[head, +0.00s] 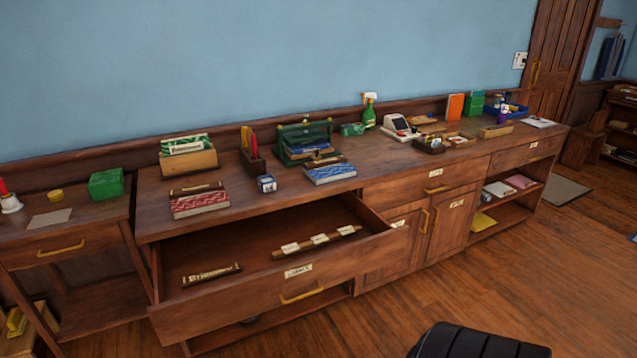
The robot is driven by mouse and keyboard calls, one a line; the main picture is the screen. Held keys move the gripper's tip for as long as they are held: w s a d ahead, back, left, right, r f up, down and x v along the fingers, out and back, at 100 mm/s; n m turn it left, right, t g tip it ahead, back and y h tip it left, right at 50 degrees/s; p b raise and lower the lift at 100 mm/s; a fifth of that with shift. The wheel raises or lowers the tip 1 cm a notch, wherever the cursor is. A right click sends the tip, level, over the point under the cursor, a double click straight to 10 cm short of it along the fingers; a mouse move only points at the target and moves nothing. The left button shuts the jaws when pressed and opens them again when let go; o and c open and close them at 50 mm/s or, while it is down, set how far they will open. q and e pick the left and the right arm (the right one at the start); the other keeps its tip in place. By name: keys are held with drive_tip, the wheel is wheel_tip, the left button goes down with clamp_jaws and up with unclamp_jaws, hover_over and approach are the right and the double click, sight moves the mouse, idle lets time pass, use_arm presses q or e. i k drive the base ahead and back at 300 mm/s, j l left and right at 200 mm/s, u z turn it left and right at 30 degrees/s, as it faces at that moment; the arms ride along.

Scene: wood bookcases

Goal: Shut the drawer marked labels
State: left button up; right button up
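A wide wooden drawer (225,305) is pulled far out of the long cabinet at the lower left. Its front carries a small pale label (298,271), too small to read for certain, and a brass handle (301,294). Inside lie a strip with pale tags (317,240) and a small lettered block (211,274). Neither of my grippers is in view.
The long wooden countertop (330,190) holds books, a green caddy (306,140), a spray bottle (369,112) and a card machine (397,127). Other drawers, such as the middle one (410,190), are shut. Open wood floor (500,290) lies in front.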

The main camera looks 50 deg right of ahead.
sight(269, 279)
drive_tip(key=z, duration=1.65)
